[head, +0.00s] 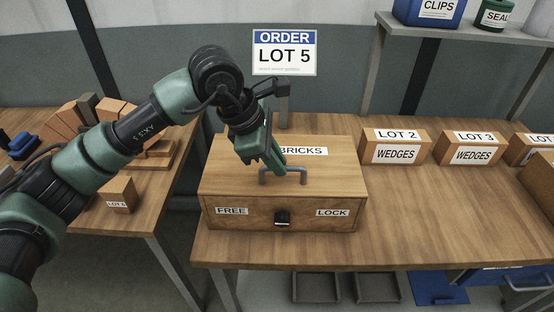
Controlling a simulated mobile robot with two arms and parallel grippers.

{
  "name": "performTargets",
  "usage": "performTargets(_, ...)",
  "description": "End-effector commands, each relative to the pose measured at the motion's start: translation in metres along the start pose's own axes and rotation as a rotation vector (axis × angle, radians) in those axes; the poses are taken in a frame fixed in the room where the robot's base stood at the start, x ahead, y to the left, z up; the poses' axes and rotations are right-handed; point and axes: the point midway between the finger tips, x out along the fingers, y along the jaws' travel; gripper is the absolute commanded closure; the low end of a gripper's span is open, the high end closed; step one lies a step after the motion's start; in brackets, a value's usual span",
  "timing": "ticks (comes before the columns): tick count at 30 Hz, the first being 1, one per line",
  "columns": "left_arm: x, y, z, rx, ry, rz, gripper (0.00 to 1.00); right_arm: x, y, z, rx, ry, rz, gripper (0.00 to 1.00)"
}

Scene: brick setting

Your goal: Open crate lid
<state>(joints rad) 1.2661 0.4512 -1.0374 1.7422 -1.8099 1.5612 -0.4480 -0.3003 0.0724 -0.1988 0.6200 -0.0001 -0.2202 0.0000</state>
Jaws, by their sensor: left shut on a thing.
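The wooden crate (284,219) stands near the left end of the table, its front labelled FREE at left and LOCK at right. A dark latch (282,217) sits between the two labels. The crate lid (335,172) is down flat and carries a partly covered BRICKS label. A grey bar handle (294,170) stands on the lid. My left gripper (272,165) reaches down from above and is shut on the left part of the handle; its fingers partly hide the grip. My right gripper is not in view.
LOT 2 (403,146) and LOT 3 (471,148) boxes stand right of the crate, below a shelf (455,34) with containers. An ORDER LOT 5 sign (284,53) stands behind. A left table holds wooden blocks (118,194).

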Motion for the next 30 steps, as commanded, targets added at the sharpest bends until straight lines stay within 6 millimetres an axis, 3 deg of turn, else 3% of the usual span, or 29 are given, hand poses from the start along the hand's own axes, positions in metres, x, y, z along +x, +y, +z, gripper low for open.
performTargets(30,-0.0011,0.0006,0.0012,0.000,-0.004,0.002,1.00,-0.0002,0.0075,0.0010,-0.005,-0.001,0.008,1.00)
